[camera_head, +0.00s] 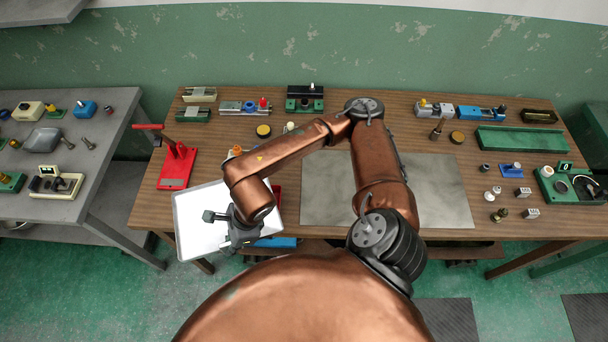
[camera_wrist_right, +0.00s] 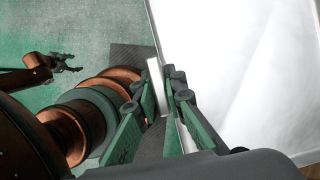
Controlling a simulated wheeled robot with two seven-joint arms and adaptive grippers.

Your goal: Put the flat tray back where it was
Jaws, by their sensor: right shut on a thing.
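The flat tray (camera_head: 197,215) is white with a thin pale rim and looks empty. In the head view it is at the left front of the wooden table and reaches out past the front edge. I cannot tell whether it touches the table. My right gripper (camera_head: 235,238) is shut on the tray's near rim. In the right wrist view the fingers (camera_wrist_right: 165,92) pinch that rim, and the tray (camera_wrist_right: 240,70) fills the right side. My left gripper (camera_wrist_right: 68,63) shows small in that view, open and empty, away from the tray; it is outside the head view.
A red lever press (camera_head: 175,168) stands just behind the tray. A blue item (camera_head: 277,242) and a red item (camera_head: 277,195) show at its right edge. A bare grey mat (camera_head: 320,190) lies mid-table. A grey side table (camera_head: 95,180) with several parts stands left, across a gap.

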